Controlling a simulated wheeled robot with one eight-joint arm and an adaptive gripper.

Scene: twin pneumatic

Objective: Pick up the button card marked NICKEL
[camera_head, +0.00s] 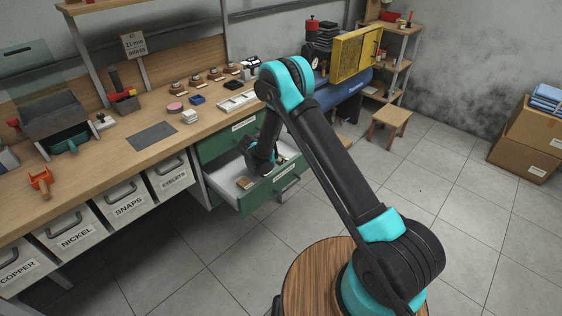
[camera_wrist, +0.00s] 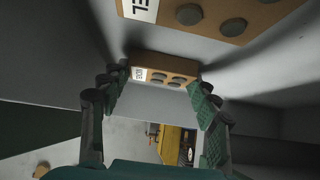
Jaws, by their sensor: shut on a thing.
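My gripper (camera_head: 262,165) is down inside the open green-fronted drawer (camera_head: 268,191). In the wrist view, my gripper (camera_wrist: 158,82) is shut on a tan button card (camera_wrist: 165,81), held between the fingertips. Dark round buttons and a small white label show on it; the label's word is too small to read surely. A second, nearer tan card (camera_wrist: 272,17) with large grey buttons is cut off by the top edge; its partly visible label ends in "EL". In the head view, a tan card (camera_head: 245,183) lies in the drawer, left of my gripper.
The drawer's pale walls stand close around my gripper. The wooden bench (camera_head: 150,111) above holds small parts and trays. Bins marked NICKEL (camera_head: 77,239), COPPER and SNAPS hang under it.

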